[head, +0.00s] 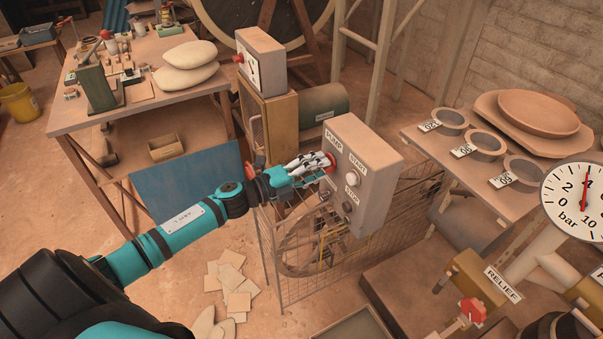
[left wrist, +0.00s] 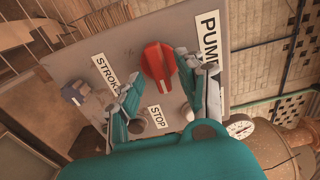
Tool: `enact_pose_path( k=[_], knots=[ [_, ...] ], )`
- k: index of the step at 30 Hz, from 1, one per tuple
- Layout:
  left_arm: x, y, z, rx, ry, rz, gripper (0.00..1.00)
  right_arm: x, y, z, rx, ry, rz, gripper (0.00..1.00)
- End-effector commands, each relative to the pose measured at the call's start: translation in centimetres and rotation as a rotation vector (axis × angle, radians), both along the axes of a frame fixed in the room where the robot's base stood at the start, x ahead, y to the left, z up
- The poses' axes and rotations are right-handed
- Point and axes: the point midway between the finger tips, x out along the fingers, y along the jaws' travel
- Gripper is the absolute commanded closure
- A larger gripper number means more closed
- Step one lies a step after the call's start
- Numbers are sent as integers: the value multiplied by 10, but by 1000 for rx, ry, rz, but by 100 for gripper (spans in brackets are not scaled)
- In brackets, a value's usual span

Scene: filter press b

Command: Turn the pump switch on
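The pump switch is a red knob (left wrist: 158,64) on the face of a grey control box (head: 372,160), beside the PUMP label (head: 333,139). In the head view only a bit of the red knob (head: 331,160) shows past my fingers. My left gripper (head: 318,165) is at the box face, right at the knob. In the left wrist view the left gripper (left wrist: 160,78) has its two fingers spread, one on each side of the knob. Whether they touch it I cannot tell. My right gripper is in neither view.
Two smaller round controls, a pale one (head: 353,180) and a dark one (head: 347,207), sit below the knob near the STOP label. A wire mesh guard (head: 300,262) stands below the box. A pressure gauge (head: 578,198) and a RELIEF valve (head: 472,310) are at the right.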

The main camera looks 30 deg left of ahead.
Motion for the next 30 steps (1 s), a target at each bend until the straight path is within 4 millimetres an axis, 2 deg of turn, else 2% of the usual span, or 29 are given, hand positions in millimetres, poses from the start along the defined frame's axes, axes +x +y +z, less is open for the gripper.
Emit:
enact_pose_path(
  k=[15, 21, 30],
  knots=[
    [-83, 48, -2, 2, 5, 0, 62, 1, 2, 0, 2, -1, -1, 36],
    [-97, 57, -1, 2, 1, 0, 62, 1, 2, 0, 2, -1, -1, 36],
    [-99, 58, 0, 1, 0, -1, 62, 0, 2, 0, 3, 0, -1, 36]
  ],
)
